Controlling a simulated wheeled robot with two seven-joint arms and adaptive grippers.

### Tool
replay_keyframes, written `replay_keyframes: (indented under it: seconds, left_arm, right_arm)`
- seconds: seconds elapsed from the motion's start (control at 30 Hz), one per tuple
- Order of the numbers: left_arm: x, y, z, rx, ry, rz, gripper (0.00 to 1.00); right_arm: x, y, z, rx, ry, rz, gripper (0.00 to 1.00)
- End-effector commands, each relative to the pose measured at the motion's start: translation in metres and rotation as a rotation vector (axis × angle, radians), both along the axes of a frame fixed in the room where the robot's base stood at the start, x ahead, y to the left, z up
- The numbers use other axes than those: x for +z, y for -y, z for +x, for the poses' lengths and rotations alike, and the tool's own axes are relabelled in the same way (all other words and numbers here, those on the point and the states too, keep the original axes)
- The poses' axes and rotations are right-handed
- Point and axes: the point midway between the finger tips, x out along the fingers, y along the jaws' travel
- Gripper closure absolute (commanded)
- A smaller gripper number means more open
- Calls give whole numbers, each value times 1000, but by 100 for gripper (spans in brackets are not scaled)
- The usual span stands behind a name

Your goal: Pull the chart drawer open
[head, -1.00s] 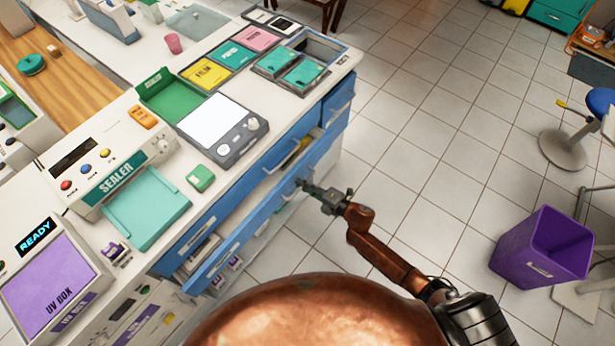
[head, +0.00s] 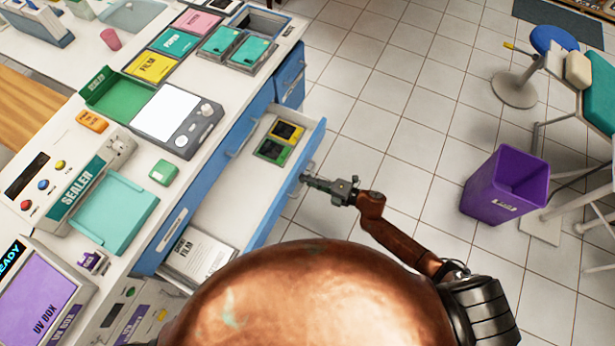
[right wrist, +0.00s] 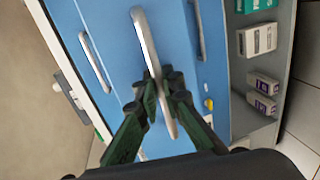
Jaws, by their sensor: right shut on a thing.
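The drawer (head: 228,205) stands pulled well out of the blue-fronted counter, its white inside showing. A printed booklet (head: 200,254) lies at its near end, and small dark, yellow and green items (head: 279,141) lie at its far end. My right gripper (head: 306,178) is at the outer side of the drawer front. In the right wrist view its fingers (right wrist: 166,88) are closed around the long pale handle (right wrist: 146,42) on the blue front (right wrist: 110,22). My left gripper is not in view.
The counter top holds a sealer (head: 72,172), a UV box (head: 38,300), a scale (head: 172,118) and film trays. A purple bin (head: 506,187) and a blue stool (head: 552,40) stand to the right. Tiled floor (head: 400,130) beside the drawer is clear.

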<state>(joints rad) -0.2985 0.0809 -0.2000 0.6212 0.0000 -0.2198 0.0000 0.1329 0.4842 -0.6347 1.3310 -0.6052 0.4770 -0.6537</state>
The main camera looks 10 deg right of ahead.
Motion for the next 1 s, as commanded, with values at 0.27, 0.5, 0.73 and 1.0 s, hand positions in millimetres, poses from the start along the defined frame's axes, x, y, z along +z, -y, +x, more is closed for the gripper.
replay_keyframes:
  seconds: [0.27, 0.5, 0.73, 1.0]
  left_arm:
    - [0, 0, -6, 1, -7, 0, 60]
    - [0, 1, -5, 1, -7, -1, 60]
    - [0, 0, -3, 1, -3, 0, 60]
    - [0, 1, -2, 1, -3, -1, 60]
  right_arm:
    - [1, 3, 2, -6, 1, -2, 100]
    - [1, 2, 1, -4, 1, -1, 86]
    - [1, 4, -2, -3, 0, -1, 86]
    - [9, 39, -28, -5, 0, -4, 86]
